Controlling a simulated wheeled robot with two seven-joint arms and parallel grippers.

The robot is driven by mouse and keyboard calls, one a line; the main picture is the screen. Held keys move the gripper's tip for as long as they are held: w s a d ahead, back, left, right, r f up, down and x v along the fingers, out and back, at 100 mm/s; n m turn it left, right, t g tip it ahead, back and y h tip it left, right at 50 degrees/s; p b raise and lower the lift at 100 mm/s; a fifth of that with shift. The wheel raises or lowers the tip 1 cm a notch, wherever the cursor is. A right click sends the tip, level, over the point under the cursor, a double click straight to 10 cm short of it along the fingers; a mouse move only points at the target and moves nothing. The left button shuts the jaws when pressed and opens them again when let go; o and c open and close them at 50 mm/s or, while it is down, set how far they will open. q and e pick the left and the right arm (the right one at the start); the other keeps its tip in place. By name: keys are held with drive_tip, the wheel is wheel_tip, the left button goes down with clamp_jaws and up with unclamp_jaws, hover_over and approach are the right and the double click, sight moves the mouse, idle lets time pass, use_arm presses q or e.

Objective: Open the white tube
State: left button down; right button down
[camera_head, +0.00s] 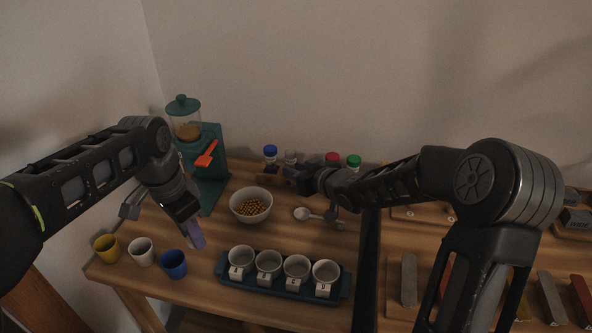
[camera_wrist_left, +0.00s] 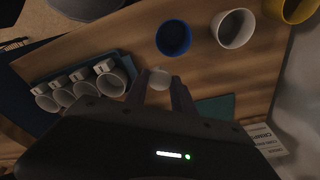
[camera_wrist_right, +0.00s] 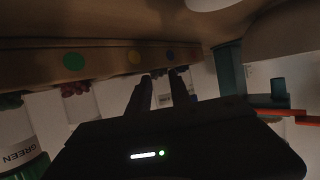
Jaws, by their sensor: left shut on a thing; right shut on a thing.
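My left gripper (camera_head: 197,238) is left of the cup tray, above the table. In the left wrist view, it (camera_wrist_left: 162,82) is shut on a small pale round thing, which looks like the white cap (camera_wrist_left: 160,77). My right gripper (camera_head: 308,182) is at the tube rack at the back of the table. It is shut on a clear labelled tube, which looks like the white tube (camera_wrist_right: 164,97) between its fingers (camera_wrist_right: 162,80). In the head view, this tube's top (camera_head: 291,157) shows no coloured cap; the arm hides much of it. Its label is too dark to read surely.
Blue (camera_head: 270,150), red (camera_head: 332,157) and green (camera_head: 354,160) caps stand along the rack. A bowl of yellow-brown pieces (camera_head: 238,212), a spoon (camera_head: 303,214) and a blue cup tray (camera_head: 222,274) are in front. Yellow, white and blue cups (camera_head: 173,264) stand near the left edge.

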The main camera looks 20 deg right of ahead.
drive_tip(key=c, duration=1.2)
unclamp_jaws()
use_arm(q)
drive_tip(key=shift+r, duration=0.1)
use_arm(e)
drive_tip(key=shift+o, duration=0.2)
drive_tip(key=shift+r, duration=0.1)
use_arm(q)
drive_tip(key=shift+p, duration=0.3)
use_arm(e)
drive_tip(key=shift+r, duration=0.15)
use_arm(q)
wheel_tip(320, 180, up, 2)
drive_tip(key=shift+r+p, duration=0.2)
drive_tip(key=shift+p, duration=0.9)
use_arm(e)
drive_tip(key=v, duration=1.2)
